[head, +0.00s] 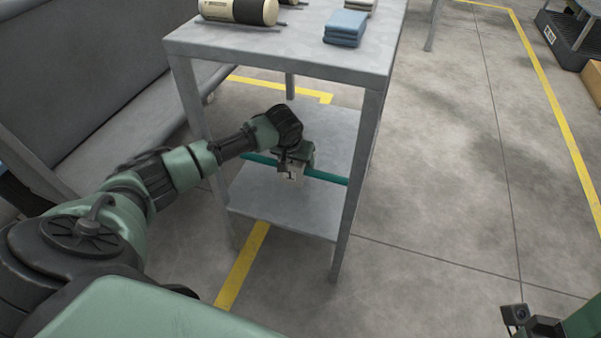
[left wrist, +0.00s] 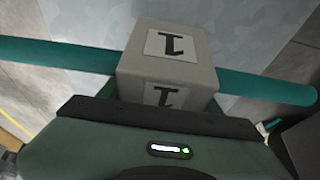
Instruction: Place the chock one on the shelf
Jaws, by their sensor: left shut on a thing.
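The chock one is a beige-grey block (head: 290,174) marked with a black "1". It also shows in the left wrist view (left wrist: 168,55), where two of its faces carry the "1". My left gripper (head: 295,165) is shut on the chock and holds it over the lower shelf (head: 255,195) of a grey metal table. Whether the chock touches the shelf I cannot tell. The fingertips are largely hidden by the gripper body and the chock. A part of my right arm shows at the bottom right of the head view, but its gripper fingers are out of view.
A teal bar (head: 325,176) runs across the opening by the gripper. The grey table top (head: 290,45) lies above, with a cream canister (head: 240,10) and folded blue cloths (head: 345,27). Its front right leg (head: 357,170) stands close. Open floor lies to the right.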

